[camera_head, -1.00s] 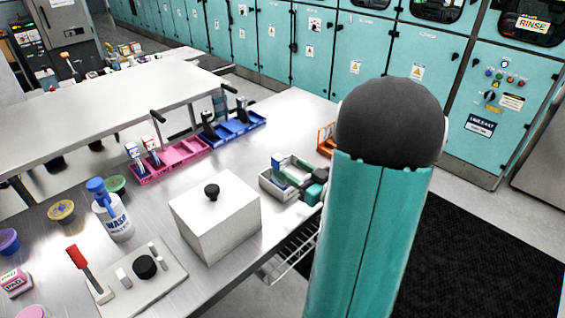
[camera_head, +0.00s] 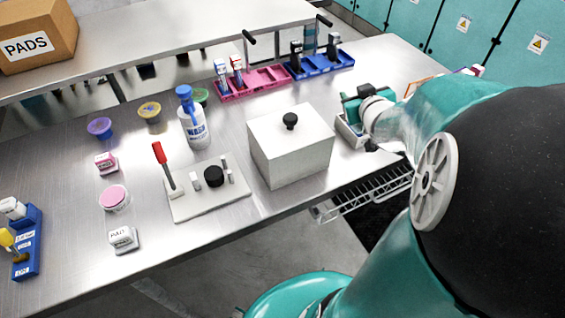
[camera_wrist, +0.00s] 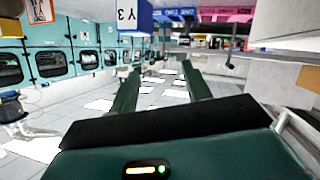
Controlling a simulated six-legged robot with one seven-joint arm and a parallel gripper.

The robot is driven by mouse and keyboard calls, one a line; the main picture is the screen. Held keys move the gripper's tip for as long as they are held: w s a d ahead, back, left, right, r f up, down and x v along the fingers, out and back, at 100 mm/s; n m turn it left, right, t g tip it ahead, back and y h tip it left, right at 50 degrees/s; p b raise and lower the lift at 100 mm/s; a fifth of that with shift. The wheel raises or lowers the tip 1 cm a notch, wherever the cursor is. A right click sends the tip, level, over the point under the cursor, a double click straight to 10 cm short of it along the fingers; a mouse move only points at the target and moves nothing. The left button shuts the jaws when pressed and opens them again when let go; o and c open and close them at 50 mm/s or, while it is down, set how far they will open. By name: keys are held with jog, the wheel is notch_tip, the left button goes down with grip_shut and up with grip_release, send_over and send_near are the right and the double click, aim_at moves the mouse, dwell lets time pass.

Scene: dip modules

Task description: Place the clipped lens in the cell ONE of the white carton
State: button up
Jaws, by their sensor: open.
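My gripper (camera_wrist: 160,78) is open in the wrist view, with nothing between its dark green fingers. In the head view its green end is over and beside the small white carton (camera_head: 347,134), and its fingertips are hard to make out. The carton's cells and labels are mostly hidden by my arm. A blue and white block marked Y3 (camera_wrist: 132,15) shows beyond the fingers in the wrist view. I cannot tell which piece is the clipped lens.
A white lidded box (camera_head: 290,150) stands left of the carton. A plate with a red-handled tool (camera_head: 205,190), a wash bottle (camera_head: 193,118), small tubs and another blue rack (camera_head: 28,245) are farther left. A wire shelf (camera_head: 365,195) hangs below the table's front edge.

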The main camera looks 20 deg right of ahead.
jog(key=s+a+r+g, duration=0.1)
jog(key=a, duration=0.3)
jog(key=s+a+r+g, duration=0.1)
jog(key=a, duration=0.4)
jog(key=s+a+r+m+g, duration=0.1)
jog(key=s+a+g, duration=0.1)
jog(key=a, duration=0.2)
jog(key=shift+a+y, duration=0.15)
jog(key=shift+y, duration=0.25)
jog(key=s+a+n+g+y, duration=0.1)
jog(key=s+a+g+y, duration=0.2)
jog(key=s+a, duration=0.7)
jog(key=a+y, duration=0.1)
jog(key=a, duration=0.2)
jog(key=shift+s+a+f+n+g, duration=0.2)
jog(key=shift+s+a+n+g, duration=0.1)
jog(key=shift+s+a+g, duration=0.1)
